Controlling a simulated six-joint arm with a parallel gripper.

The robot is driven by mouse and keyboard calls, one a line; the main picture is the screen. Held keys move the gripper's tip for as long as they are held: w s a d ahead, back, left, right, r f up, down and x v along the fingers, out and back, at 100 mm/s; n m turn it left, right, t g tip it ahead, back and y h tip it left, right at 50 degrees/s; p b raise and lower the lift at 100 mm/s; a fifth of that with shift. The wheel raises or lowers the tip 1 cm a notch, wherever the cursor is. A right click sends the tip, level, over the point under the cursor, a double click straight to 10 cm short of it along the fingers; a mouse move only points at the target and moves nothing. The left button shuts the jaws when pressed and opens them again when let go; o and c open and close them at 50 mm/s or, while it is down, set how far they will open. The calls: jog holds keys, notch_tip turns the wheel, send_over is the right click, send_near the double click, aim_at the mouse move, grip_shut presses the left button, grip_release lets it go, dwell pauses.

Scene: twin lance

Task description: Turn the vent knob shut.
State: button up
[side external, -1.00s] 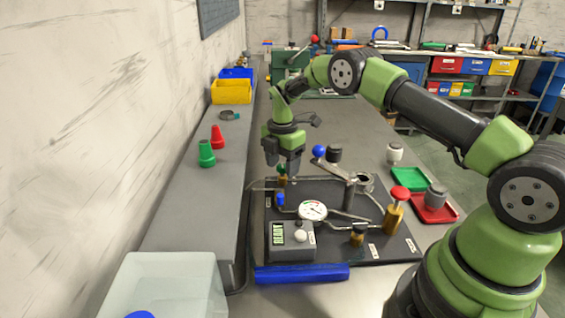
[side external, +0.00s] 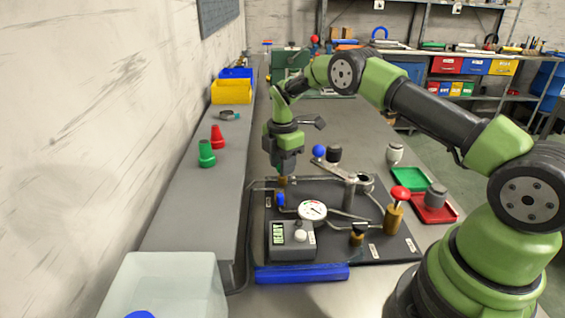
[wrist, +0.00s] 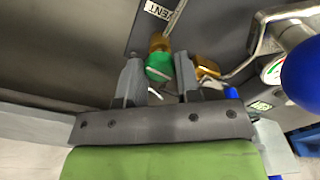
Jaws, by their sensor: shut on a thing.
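The vent knob is green and sits on a brass valve body at the far left of the dark panel. In the wrist view the green knob (wrist: 158,66) lies between my two fingers, beside a white label reading VENT (wrist: 157,10). My gripper (wrist: 159,78) is shut on the knob. In the side view my gripper (side external: 284,170) points down over the valve and its fingers hide the knob; only the brass body (side external: 282,181) shows beneath them.
A blue-handled small valve (side external: 280,199), a round gauge (side external: 312,210) and a grey display box (side external: 291,240) stand nearer on the panel (side external: 340,245). A lever with a blue ball (side external: 319,151) is close right of my gripper. A red-topped brass valve (side external: 400,193) stands farther right.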

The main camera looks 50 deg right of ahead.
jog(key=m, duration=1.2)
jog(key=shift+m, duration=1.9)
jog(key=o, duration=0.9)
notch_tip(320, 180, up, 10)
